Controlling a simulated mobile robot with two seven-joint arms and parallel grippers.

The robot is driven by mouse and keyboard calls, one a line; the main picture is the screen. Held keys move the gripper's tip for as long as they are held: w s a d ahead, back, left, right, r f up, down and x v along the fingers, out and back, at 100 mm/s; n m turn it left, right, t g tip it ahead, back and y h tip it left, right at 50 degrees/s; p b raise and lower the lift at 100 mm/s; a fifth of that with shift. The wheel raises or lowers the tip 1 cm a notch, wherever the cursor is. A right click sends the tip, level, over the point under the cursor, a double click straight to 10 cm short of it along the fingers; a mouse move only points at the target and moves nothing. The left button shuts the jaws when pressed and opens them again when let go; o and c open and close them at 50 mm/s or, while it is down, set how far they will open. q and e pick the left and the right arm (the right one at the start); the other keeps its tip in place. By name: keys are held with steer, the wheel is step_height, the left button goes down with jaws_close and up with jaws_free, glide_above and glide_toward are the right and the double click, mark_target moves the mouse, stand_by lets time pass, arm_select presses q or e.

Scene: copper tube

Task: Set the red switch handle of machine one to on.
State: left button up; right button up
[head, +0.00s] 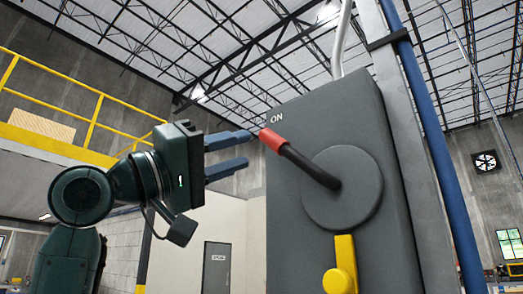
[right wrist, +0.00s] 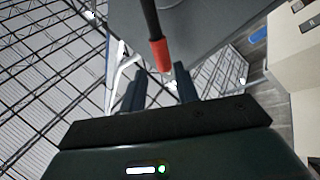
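The switch box of the machine (head: 290,230) is grey, with a white ON label (head: 276,118) near its top left corner. Its black lever runs from a round grey hub (head: 358,165) up and left to a red handle end (head: 273,140), just below the label. My right gripper (head: 248,149) is open and empty just left of the red end, its fingers pointing at it. In the right wrist view the red end (right wrist: 160,55) lies in line with the gap between the two fingertips (right wrist: 160,80); contact cannot be told. My left gripper is not in view.
A yellow part (head: 341,265) sits low on the box front. A grey post and a blue pipe (head: 430,140) stand close on the box's right. A yellow railing (head: 90,125) is at the far left. Air left of the box is free around my arm.

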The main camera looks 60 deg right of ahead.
steer(key=v, duration=0.5)
steer(key=shift+b, duration=0.3)
steer(key=shift+s+r, duration=0.1)
